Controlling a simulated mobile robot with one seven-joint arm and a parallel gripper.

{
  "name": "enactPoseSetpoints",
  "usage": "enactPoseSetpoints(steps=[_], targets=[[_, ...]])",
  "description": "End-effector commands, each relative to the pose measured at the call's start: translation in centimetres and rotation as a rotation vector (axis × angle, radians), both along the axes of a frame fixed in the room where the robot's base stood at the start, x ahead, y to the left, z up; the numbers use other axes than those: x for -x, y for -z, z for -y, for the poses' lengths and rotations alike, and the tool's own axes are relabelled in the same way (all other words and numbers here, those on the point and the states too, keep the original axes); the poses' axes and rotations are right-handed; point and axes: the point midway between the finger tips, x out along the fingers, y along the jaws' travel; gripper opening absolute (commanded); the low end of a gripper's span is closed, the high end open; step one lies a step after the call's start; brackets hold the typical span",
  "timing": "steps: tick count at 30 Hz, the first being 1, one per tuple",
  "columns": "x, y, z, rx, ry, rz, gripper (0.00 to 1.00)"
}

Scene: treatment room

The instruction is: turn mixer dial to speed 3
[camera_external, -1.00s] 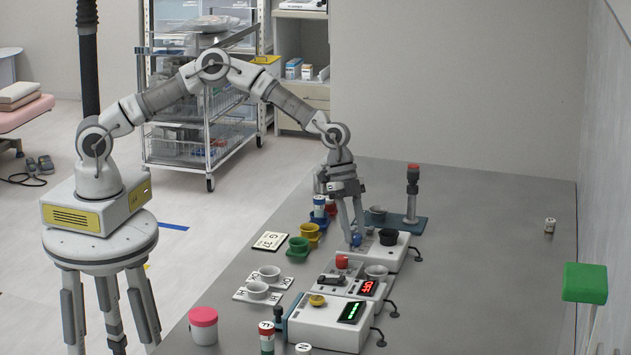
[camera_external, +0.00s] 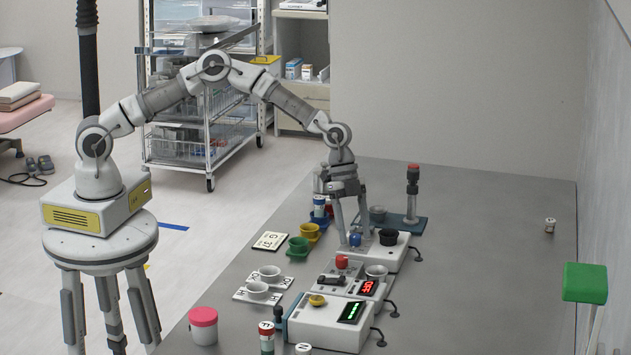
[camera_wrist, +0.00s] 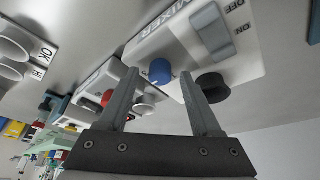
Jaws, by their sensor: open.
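The mixer (camera_external: 398,255) is a white box on the grey table. In the wrist view the mixer (camera_wrist: 150,45) carries the word MIXER and a grey switch (camera_wrist: 210,28) marked OFF and ON. My gripper (camera_external: 353,238) is open, pointing down over the mixer. In the wrist view my gripper (camera_wrist: 159,75) has one finger on each side of the dial; I cannot tell whether either touches it.
A black round part (camera_external: 388,237) sits on the mixer close to my right finger. White devices with red (camera_external: 367,287) and green (camera_external: 351,312) displays stand nearer the camera. The table's right side is mostly clear.

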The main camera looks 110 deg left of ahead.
Motion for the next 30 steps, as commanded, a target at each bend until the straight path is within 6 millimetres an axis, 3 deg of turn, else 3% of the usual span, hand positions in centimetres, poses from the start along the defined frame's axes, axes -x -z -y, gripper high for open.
enactPoseSetpoints(steps=[8, 24, 30], targets=[[0.3, -1.4, -0.4, -0.001, -0.001, 0.002, 0.66], [3.6, -12.8, -3.8, -0.002, -0.002, 0.003, 0.66], [4.5, -15.4, -4.5, 0.000, -0.001, 0.001, 0.66]])
